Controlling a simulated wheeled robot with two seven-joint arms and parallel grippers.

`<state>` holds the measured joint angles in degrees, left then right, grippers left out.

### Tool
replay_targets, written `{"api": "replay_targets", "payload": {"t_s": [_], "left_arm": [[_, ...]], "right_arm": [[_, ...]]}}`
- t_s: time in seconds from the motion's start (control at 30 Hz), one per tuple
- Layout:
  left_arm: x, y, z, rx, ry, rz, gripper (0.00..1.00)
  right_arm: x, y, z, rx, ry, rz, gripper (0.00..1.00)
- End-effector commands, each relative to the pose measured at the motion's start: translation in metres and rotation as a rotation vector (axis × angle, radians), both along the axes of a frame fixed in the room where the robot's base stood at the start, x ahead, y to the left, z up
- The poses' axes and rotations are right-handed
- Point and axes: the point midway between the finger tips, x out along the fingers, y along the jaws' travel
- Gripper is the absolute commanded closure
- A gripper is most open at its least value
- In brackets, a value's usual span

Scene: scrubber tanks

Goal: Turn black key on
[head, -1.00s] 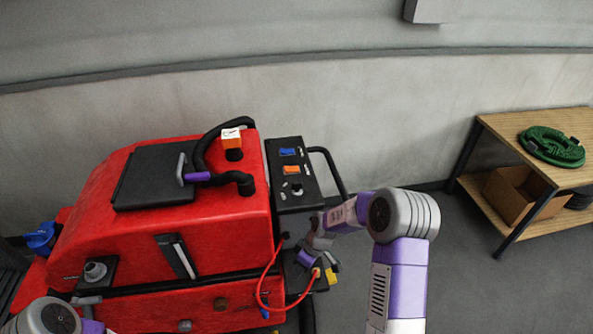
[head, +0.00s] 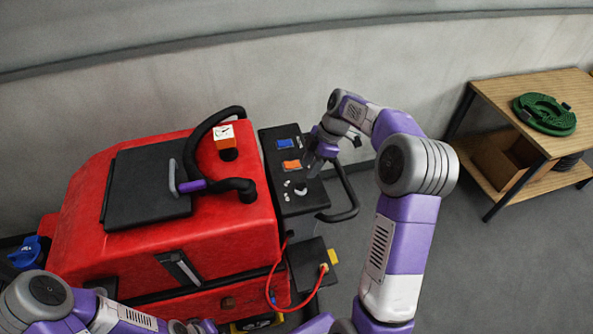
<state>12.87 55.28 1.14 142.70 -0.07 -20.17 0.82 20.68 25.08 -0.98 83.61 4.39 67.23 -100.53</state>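The black control panel (head: 292,207) on the red scrubber (head: 170,243) carries a blue switch (head: 285,143), an orange switch (head: 291,164) and a small dark key or knob (head: 300,187) with white marks around it.
A black handle bar (head: 347,196) loops out at the panel's right. A red cable (head: 270,284) runs to a plug on a black box below. An orange-and-white cube (head: 224,136) tops the scrubber. A wooden table (head: 497,93) with a green hose (head: 544,113) stands right.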

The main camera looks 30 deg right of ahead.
Motion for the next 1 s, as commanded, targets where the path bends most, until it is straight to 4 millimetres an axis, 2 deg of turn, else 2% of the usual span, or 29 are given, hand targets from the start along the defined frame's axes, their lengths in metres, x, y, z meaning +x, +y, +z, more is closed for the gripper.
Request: {"api": "replay_targets", "payload": {"t_s": [0.2, 0.4, 0.77, 1.0], "left_arm": [[0.000, 0.000, 0.003, 0.000, 0.001, 0.000, 1.00], [0.000, 0.000, 0.004, 0.000, 0.000, 0.000, 1.00], [0.000, 0.000, 0.005, 0.000, 0.000, 0.000, 1.00], [0.000, 0.000, 0.005, 0.000, 0.000, 0.000, 1.00]], "right_arm": [[0.002, 0.014, -0.033, 0.001, 0.005, 0.002, 0.61], [0.005, 0.023, -0.055, 0.001, 0.003, 0.002, 0.61], [0.006, 0.025, -0.061, 0.000, 0.001, 0.000, 0.61], [0.006, 0.025, -0.061, 0.000, 0.001, 0.000, 0.96]]}}
